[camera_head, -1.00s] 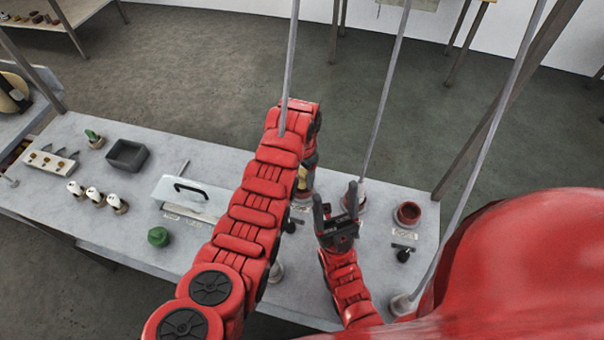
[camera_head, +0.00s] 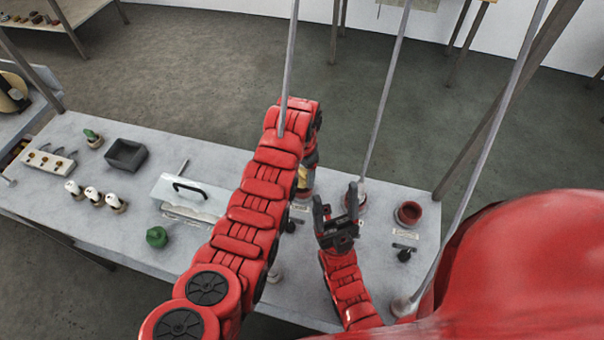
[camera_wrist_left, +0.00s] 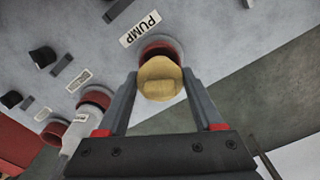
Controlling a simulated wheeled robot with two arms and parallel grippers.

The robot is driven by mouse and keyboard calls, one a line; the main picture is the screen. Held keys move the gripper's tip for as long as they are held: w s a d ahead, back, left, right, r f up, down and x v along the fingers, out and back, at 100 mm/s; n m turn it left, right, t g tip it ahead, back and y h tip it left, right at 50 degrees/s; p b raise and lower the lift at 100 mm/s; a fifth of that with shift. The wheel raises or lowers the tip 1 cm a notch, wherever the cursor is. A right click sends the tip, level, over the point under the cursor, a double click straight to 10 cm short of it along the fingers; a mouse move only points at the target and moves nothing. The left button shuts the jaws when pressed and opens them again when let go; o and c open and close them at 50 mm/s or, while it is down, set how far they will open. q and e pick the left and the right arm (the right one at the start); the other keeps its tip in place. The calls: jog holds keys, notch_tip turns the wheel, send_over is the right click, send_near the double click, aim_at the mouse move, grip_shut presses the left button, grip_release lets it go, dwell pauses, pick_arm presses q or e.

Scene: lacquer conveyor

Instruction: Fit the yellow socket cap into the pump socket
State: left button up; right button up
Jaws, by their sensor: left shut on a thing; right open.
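The yellow socket cap (camera_wrist_left: 159,82) is between the fingertips of my left gripper (camera_wrist_left: 160,74), which is shut on it. In the left wrist view the cap overlaps the red rim of the pump socket (camera_wrist_left: 162,49), beside the PUMP label (camera_wrist_left: 140,28). I cannot tell whether the cap touches the socket or is apart from it. In the head view a bit of the yellow cap (camera_head: 303,177) shows beside my left arm, which hides most of that gripper. My right gripper (camera_head: 337,212) is open and empty, fingers up, over the table's right part.
More red sockets stand in a row, one (camera_head: 408,214) at the table's right end. A white block with a black handle (camera_head: 190,195), a green knob (camera_head: 157,237), white-topped pieces (camera_head: 92,196) and a dark bin (camera_head: 126,155) lie left. Thin poles rise from the table.

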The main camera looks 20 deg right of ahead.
dwell(0.7)
pick_arm(q)
jog(key=shift+f+b, duration=0.95)
jog(key=shift+f, duration=0.1)
jog(key=shift+s+f+b, duration=0.2)
jog(key=shift+f+b, duration=0.2)
jog(key=shift+f, duration=0.05)
